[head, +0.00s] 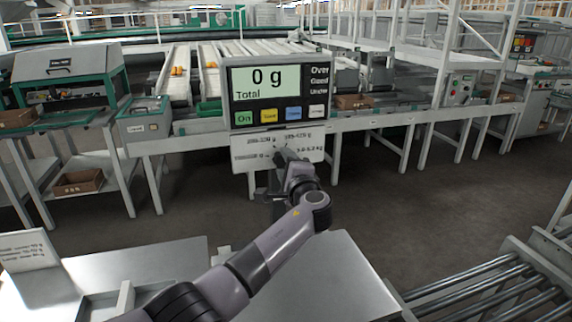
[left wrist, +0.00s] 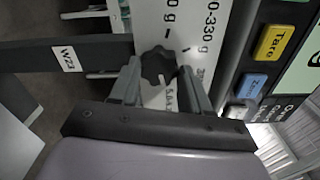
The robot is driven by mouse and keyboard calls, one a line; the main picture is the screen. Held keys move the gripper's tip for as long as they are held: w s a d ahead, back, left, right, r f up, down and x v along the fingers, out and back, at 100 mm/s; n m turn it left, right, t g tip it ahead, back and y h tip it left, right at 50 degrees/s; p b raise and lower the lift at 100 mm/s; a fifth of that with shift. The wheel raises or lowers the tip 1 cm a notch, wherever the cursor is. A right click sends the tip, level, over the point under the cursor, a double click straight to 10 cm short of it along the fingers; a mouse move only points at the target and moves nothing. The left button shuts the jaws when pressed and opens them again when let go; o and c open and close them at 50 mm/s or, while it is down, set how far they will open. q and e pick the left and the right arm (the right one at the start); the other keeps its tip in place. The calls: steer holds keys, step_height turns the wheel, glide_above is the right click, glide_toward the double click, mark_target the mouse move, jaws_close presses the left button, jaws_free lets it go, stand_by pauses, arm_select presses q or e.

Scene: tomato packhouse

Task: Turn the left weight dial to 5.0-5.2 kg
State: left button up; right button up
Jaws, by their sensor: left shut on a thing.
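The weight dial is a dark lobed knob (left wrist: 158,66) on a white label plate (left wrist: 207,15), seen in the left wrist view. My left gripper (left wrist: 160,82) has one finger on each side of the knob and is shut on it. Printed weight ranges surround the knob, one ending in "330 g" and one starting "5.0"; which mark the knob points at is hard to tell. In the head view the plate (head: 312,140) hangs below the scale display (head: 268,80), which reads 0 g Total. My left gripper (head: 281,157) hides the knob there. My right gripper is not in view.
Colored buttons, including a yellow Tare button (left wrist: 268,43), sit close beside the plate. A steel table (head: 300,280) is in front, with a roller conveyor (head: 490,285) at right. Open floor lies between.

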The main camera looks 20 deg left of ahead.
arm_select(q)
steer(key=shift+f, duration=0.1)
steer(key=o, duration=1.1)
steer(key=shift+c, duration=0.2)
steer(key=shift+s, duration=0.1)
steer(key=shift+s+d, duration=0.45)
steer(key=shift+s, duration=0.1)
steer(key=v, duration=0.5)
steer(key=shift+s+d, duration=0.15)
steer(key=shift+s, duration=0.1)
